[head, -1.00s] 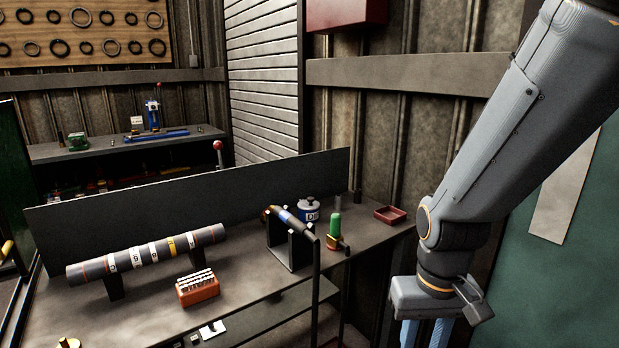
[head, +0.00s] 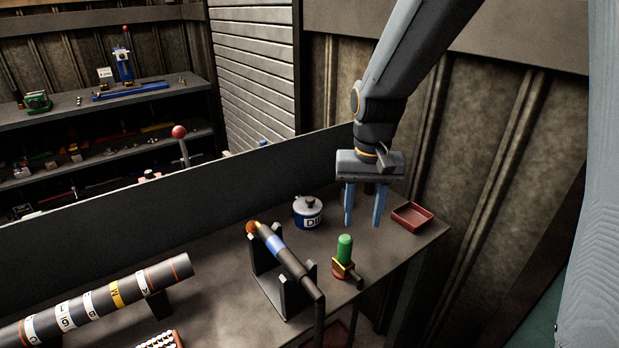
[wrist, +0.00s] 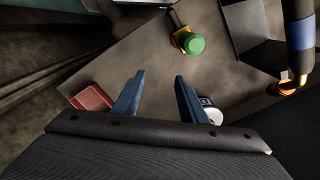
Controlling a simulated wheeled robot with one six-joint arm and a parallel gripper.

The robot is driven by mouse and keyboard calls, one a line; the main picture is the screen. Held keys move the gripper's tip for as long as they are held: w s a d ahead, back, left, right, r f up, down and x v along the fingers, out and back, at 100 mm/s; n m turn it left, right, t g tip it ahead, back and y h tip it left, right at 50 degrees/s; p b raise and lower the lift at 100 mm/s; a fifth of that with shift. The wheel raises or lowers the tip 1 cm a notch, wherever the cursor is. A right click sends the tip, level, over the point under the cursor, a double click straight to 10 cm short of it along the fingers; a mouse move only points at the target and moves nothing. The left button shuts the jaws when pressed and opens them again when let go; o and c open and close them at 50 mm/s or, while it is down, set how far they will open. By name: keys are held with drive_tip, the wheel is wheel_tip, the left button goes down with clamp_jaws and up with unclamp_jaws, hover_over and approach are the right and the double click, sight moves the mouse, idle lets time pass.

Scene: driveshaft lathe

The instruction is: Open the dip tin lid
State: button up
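The dip tin (head: 308,216) is a small blue and white tin with a label and a grey lid (head: 307,203) topped by a dark knob. It stands upright on the bench, and the lid sits on it. My gripper (head: 363,224) points down above the bench, to the right of the tin in the head view. Its two blue fingers are spread with nothing between them. In the wrist view my gripper (wrist: 158,80) also shows open, and the tin (wrist: 210,110) is partly hidden behind the right finger.
A green-topped tool (head: 345,250) stands in front of my gripper. A red tray (head: 412,216) lies at the bench's right end. A dark stand (head: 287,290) holds a blue-banded rod left of the green tool. A dark panel (head: 150,212) runs along the bench's back.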

drive_tip(key=m+p, duration=0.1)
drive_tip(key=p, duration=0.4)
approach(310, 198)
drive_tip(key=shift+s+d+f, duration=0.1)
drive_tip(key=shift+s+d, duration=0.05)
drive_tip(key=shift+f, duration=0.25)
wheel_tip(310, 198, down, 7)
drive_tip(key=shift+f+p, duration=0.15)
drive_tip(key=shift+p, duration=1)
drive_tip(key=shift+c, duration=0.5)
clamp_jaws()
